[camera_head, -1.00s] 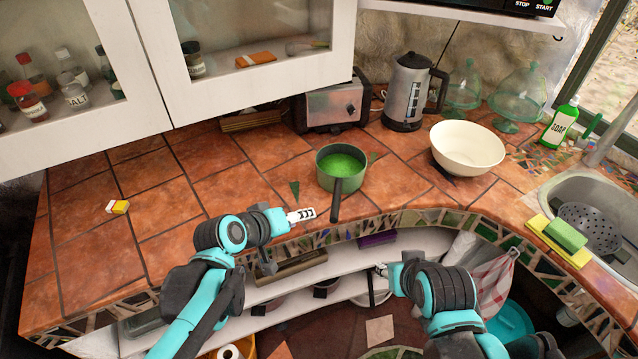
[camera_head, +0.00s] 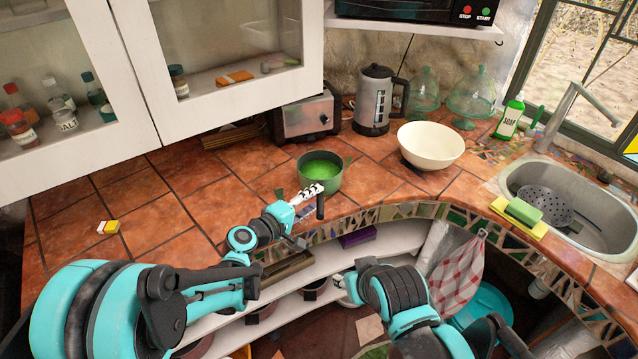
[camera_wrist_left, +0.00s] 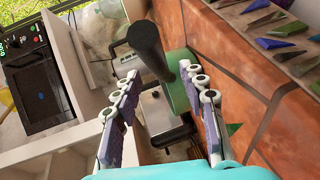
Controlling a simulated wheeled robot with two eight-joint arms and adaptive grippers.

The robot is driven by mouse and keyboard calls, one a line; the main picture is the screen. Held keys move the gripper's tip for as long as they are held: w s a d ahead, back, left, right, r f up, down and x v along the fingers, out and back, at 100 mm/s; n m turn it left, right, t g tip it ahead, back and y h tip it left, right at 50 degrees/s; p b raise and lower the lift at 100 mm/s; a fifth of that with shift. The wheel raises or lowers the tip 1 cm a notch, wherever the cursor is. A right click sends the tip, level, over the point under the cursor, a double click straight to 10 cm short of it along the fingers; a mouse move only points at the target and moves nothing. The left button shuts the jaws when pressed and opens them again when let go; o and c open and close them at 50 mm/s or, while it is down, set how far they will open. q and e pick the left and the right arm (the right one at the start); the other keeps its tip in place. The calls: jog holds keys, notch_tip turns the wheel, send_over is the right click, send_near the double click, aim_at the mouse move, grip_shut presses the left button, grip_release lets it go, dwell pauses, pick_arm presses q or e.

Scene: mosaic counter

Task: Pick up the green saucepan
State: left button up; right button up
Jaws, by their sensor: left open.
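The green saucepan (camera_head: 333,181) stands on the tiled counter near its front edge, with green contents inside. Its dark handle (camera_head: 321,207) points toward me over the edge. My left gripper (camera_head: 310,194) is at the saucepan's near left side, close to the handle. In the left wrist view the left gripper (camera_wrist_left: 158,72) is open, and the dark handle (camera_wrist_left: 146,45) shows between and beyond its fingertips. The saucepan's green side (camera_wrist_left: 178,92) is partly hidden by the right-hand finger. My right gripper (camera_head: 344,286) is below the counter edge, too small to read its jaws.
The sink (camera_head: 575,225) is at the right. A small yellow and white box (camera_head: 108,227) lies on the mostly clear left counter.

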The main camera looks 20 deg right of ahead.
aim_at(320, 194)
pick_arm(q)
jog(key=b+x, duration=0.1)
jog(key=x, duration=0.3)
jog(key=shift+w+f, duration=0.15)
jog(key=shift+w, duration=0.05)
jog(key=shift+s, duration=0.1)
jog(key=shift+c, duration=0.6)
grip_shut()
jog(key=shift+r, duration=0.25)
